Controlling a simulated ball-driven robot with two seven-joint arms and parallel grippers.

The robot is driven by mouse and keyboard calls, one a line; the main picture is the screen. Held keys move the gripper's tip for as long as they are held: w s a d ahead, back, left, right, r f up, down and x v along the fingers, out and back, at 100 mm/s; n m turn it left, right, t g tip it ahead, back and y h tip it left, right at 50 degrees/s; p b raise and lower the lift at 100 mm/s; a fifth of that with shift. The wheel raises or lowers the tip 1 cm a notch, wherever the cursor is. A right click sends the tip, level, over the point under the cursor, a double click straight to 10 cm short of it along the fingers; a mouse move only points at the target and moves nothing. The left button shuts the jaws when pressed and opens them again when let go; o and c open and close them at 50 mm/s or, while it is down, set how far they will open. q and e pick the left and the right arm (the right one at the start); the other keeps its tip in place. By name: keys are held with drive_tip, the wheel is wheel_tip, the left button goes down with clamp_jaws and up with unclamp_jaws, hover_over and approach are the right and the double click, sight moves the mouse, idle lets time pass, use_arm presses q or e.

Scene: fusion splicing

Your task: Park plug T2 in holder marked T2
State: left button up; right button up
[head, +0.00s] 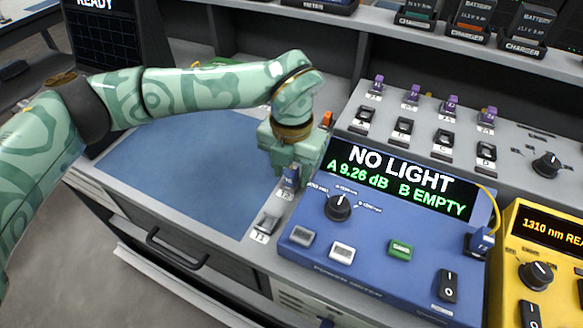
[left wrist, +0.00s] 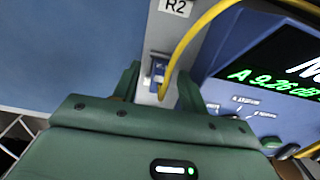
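A blue-purple plug (head: 291,177) stands at the holder marked T2 (head: 285,195) on the bench strip left of the power meter. It also shows in the left wrist view (left wrist: 159,72), with a yellow cable (left wrist: 180,50) arching from it. My left gripper (head: 288,168) is over the plug from behind. In the left wrist view its two fingers (left wrist: 158,88) are apart, one on each side of the plug, with gaps visible. The plug's lower end and its seating in the holder are hidden. My right gripper is out of view.
Holder T1 (head: 268,222) in front looks empty. The blue power meter (head: 385,240) stands close right, reading NO LIGHT, A 9.26 dB, B EMPTY; another blue plug (head: 480,242) is at its right side. A yellow instrument (head: 545,262) stands farther right. The blue mat (head: 185,175) is clear.

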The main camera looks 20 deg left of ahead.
use_arm(q)
wheel_tip(320, 180, up, 16)
drive_tip(key=p, duration=0.5)
drive_tip(key=shift+r+p, duration=0.15)
drive_tip(key=shift+p, duration=0.15)
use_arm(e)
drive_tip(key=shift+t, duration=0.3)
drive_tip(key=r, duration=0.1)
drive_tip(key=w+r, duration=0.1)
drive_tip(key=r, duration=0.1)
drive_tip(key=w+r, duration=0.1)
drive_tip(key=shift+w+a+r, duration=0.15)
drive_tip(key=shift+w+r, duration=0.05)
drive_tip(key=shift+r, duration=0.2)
